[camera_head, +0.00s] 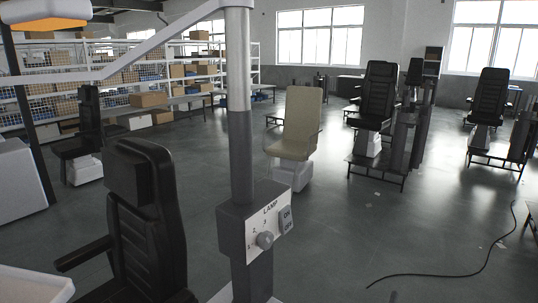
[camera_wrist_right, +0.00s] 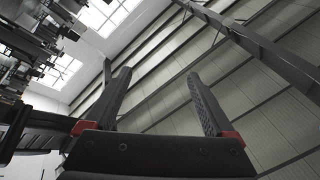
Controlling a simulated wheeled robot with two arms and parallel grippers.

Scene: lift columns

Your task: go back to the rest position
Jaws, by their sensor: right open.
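My right gripper (camera_wrist_right: 163,105) shows in the right wrist view. Its two dark fingers with red bases stand wide apart, with nothing between them. Behind the fingers are the sloped metal ceiling and beams, so the wrist camera looks upward. Neither gripper shows in the head view. In the head view a grey lamp column (camera_head: 240,140) stands close in front of me. It carries a control box (camera_head: 233,235) with a panel marked LAMP, a round knob (camera_head: 265,240) and an ON/OFF switch (camera_head: 286,219).
A black chair (camera_head: 145,215) stands close at the left front, and a white tray edge (camera_head: 30,285) is at the bottom left. A beige chair (camera_head: 299,122) and several black chairs stand farther back. A black cable (camera_head: 440,274) lies on the floor at the right. Shelves with boxes line the back left.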

